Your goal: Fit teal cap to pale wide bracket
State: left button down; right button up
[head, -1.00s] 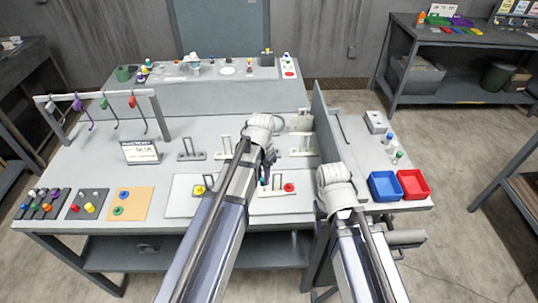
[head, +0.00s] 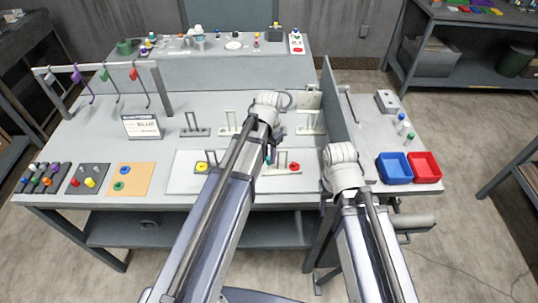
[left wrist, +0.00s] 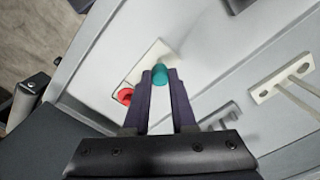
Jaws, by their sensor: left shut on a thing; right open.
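My left gripper (left wrist: 160,84) is shut on the teal cap (left wrist: 160,74), held at its fingertips. In the head view the cap (head: 267,159) shows as a small teal spot below my left wrist. Under it, a pale bracket plate (left wrist: 149,62) carries a red cap (left wrist: 126,96) at one end; the held cap overlaps the plate in the picture. I cannot tell whether they touch. In the head view this bracket (head: 276,170) has upright posts. My right gripper (head: 326,199) is open and empty, low by the divider, largely hidden by its arm.
Another pale bracket with two rods (left wrist: 262,94) lies to the right in the left wrist view. A yellow cap (head: 201,167) sits on the white board's left. A grey divider (head: 343,122) stands beside my right arm. Blue (head: 395,168) and red (head: 425,167) bins stand right.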

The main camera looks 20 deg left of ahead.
pick_arm(q)
jog(key=shift+f+p, duration=0.1)
jog(key=shift+p, duration=0.2)
pick_arm(e)
jog(key=shift+f, duration=0.1)
pick_arm(q)
jog(key=shift+f+b, duration=1.2)
pick_arm(e)
jog(key=shift+f, duration=1.15)
pick_arm(q)
jog(key=c, duration=0.7)
grip_release()
jog(key=shift+o, duration=0.2)
jog(key=shift+r, duration=0.2)
pick_arm(e)
jog(key=shift+r, duration=0.15)
pick_arm(q)
notch_tip(320, 180, up, 8)
jog(key=p, duration=0.8)
jog(key=shift+f, duration=0.25)
pick_arm(e)
notch_tip(320, 180, up, 8)
jog(key=shift+f, duration=0.25)
